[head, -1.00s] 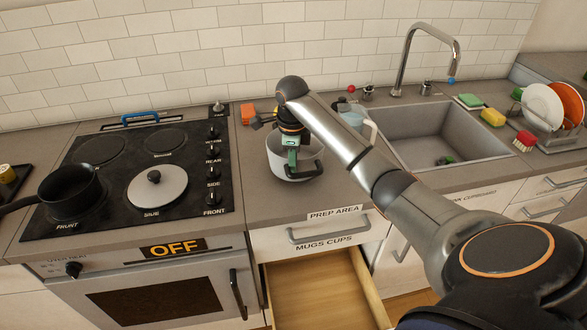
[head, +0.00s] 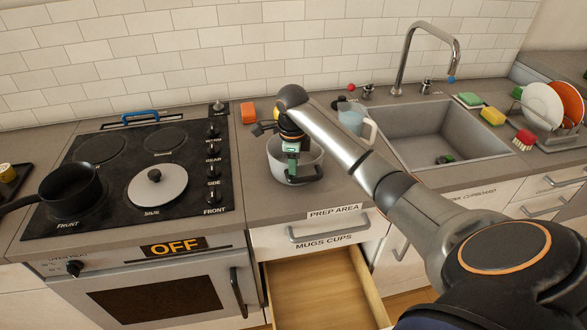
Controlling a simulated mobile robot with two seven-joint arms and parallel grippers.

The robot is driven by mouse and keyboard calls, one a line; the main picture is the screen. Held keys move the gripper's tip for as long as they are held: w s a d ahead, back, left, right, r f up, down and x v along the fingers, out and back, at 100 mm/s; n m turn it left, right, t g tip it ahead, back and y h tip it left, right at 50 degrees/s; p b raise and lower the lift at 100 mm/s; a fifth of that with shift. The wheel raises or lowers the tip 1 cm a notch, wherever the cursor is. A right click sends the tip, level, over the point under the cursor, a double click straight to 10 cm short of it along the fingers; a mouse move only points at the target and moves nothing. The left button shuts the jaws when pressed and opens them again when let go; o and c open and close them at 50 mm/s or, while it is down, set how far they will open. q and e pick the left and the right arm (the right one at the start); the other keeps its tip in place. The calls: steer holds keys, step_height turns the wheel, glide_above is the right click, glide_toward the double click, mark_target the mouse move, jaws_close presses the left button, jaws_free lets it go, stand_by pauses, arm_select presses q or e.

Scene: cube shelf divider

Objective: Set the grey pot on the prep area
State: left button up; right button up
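The grey pot (head: 311,161) stands upright on the counter stretch above the PREP AREA label (head: 334,211), between the hob and the sink. Its dark handle (head: 306,181) faces the front. My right gripper (head: 292,174) points down at the pot and overlaps its opening and near wall in the head view. Its fingertips are small and dark against the pot and handle, so I cannot tell whether they are open, shut or gripping. My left gripper is not in view.
A black pan (head: 70,190) and a grey lid (head: 157,187) are on the hob. An orange block (head: 248,113) and a light-blue jug (head: 351,120) stand behind the pot. The mugs-and-cups drawer (head: 325,290) is open below the counter.

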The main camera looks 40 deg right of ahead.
steer(key=shift+r, duration=0.1)
step_height(320, 180, up, 12)
steer(key=shift+s+a, duration=0.4)
stand_by(0.6)
